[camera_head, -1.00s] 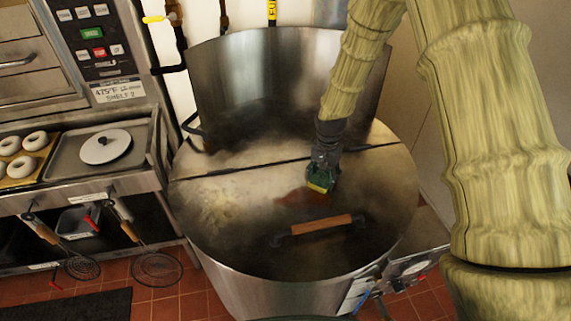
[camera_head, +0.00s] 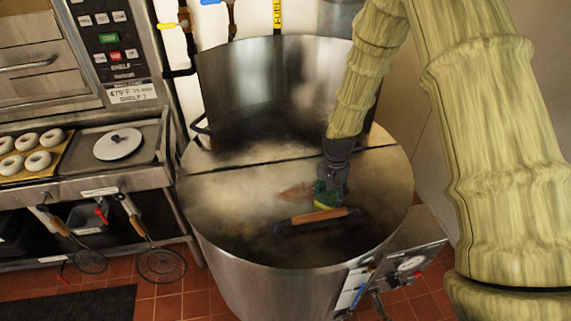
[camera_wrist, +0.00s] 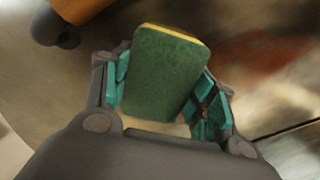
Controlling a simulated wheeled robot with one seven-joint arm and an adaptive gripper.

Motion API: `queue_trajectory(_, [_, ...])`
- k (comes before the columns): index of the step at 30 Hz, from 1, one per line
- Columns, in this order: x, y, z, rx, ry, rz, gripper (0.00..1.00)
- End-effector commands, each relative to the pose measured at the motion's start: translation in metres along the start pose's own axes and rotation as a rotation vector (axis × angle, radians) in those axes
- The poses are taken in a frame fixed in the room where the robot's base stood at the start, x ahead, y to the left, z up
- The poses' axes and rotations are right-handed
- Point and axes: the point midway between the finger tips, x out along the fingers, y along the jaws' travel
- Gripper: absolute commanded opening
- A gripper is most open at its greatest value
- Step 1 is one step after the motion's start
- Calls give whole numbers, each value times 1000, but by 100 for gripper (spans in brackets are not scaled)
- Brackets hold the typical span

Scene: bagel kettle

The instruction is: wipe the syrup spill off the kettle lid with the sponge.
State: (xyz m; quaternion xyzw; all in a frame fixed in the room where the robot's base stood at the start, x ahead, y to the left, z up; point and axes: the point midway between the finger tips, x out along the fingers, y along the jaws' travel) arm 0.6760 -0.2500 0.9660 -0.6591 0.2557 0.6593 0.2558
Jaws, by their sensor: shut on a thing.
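The kettle lid (camera_head: 235,215) is a round steel cover with a wooden-grip handle (camera_head: 318,216). A reddish-brown syrup spill (camera_head: 294,193) lies on the lid behind the handle, and it also shows in the wrist view (camera_wrist: 265,62). My gripper (camera_head: 329,196) is over the lid at the spill's right end, just behind the handle. It is shut on the sponge (camera_wrist: 165,72), which has a green face and a yellow edge. I cannot tell whether the sponge's underside touches the lid. The handle's end shows at the upper left of the wrist view.
A raised steel panel (camera_head: 265,85) stands behind the lid, with steam in front of it. Strainers (camera_head: 161,264) hang below. A control box (camera_head: 410,265) is at the kettle's right.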

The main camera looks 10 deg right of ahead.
Motion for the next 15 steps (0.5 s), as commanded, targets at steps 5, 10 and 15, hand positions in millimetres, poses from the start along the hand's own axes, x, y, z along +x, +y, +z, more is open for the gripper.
queue_trajectory(5, [-15,1,1,1,1,0,27])
queue_trajectory(10, [-36,2,2,0,0,1,27])
queue_trajectory(15, [-52,2,2,-1,0,1,27])
